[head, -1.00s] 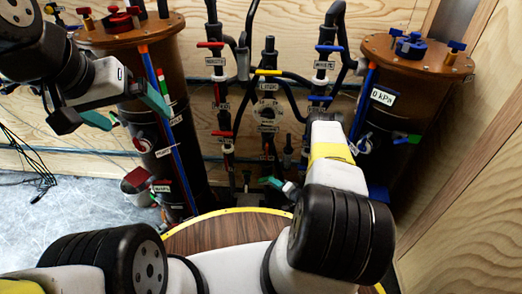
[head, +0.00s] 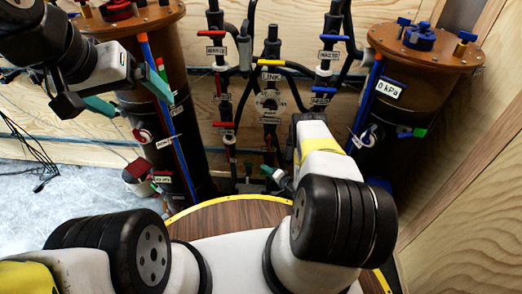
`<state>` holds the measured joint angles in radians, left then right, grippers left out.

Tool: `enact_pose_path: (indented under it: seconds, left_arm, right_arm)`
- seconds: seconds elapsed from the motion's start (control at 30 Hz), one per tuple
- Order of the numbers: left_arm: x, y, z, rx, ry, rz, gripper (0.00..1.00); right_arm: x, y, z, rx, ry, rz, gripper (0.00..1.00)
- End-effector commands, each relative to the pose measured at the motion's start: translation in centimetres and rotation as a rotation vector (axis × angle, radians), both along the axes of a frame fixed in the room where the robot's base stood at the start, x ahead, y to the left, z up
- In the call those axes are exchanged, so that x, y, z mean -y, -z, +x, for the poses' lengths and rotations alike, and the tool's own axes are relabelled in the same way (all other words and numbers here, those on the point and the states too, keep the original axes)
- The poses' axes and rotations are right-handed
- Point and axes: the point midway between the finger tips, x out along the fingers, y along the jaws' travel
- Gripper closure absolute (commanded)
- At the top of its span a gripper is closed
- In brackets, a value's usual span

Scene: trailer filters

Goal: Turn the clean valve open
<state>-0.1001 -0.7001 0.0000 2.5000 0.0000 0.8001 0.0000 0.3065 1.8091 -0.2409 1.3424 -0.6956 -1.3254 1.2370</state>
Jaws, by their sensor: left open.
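Two brown filter housings stand at the left (head: 186,120) and right (head: 415,95), with valve pipes between them. The pipes carry red handles (head: 212,33), a yellow handle (head: 270,63) by a LINK label, and blue handles (head: 333,38). I cannot tell which valve is labelled clean; most tags are too small to read. My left gripper (head: 128,96) is open and empty, its green fingertips in front of the left housing; contact cannot be told. My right gripper (head: 268,170) is mostly hidden behind its own arm. Only a green tip shows, low in front of the pipes.
A red-topped container (head: 139,172) stands by the left housing. Black cables (head: 40,165) lie at the left. A wooden wall (head: 465,190) closes the right side.

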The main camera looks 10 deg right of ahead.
Motion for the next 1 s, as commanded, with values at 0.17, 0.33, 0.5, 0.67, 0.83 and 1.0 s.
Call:
enact_pose_path:
  seconds: [0.17, 0.33, 0.5, 0.67, 0.83, 1.0]
  left_arm:
    - [0.00, 0.00, 0.00, 0.000, 0.000, 0.000, 0.00]
    - [0.00, 0.00, 0.00, 0.000, 0.000, 0.000, 0.00]
    - [0.00, 0.00, 0.00, 0.000, 0.000, 0.000, 0.00]
    - [0.00, 0.00, 0.00, 0.000, 0.000, 0.000, 0.00]
    - [0.00, 0.00, 0.00, 0.000, 0.000, 0.000, 0.00]
    - [0.00, 0.00, 0.00, 0.000, 0.000, 0.000, 0.00]
  right_arm:
    - [0.02, 0.00, -0.01, 0.000, 0.000, 0.000, 0.83]
    - [0.03, -0.01, -0.02, 0.000, 0.000, 0.000, 1.00]
    - [0.05, -0.02, -0.02, -0.001, 0.000, -0.003, 1.00]
    - [0.04, -0.04, 0.01, -0.008, 0.000, -0.027, 1.00]
    - [0.05, -0.12, 0.05, -0.028, 0.001, -0.096, 1.00]
    - [0.05, -0.12, 0.02, -0.064, 0.002, -0.216, 1.00]
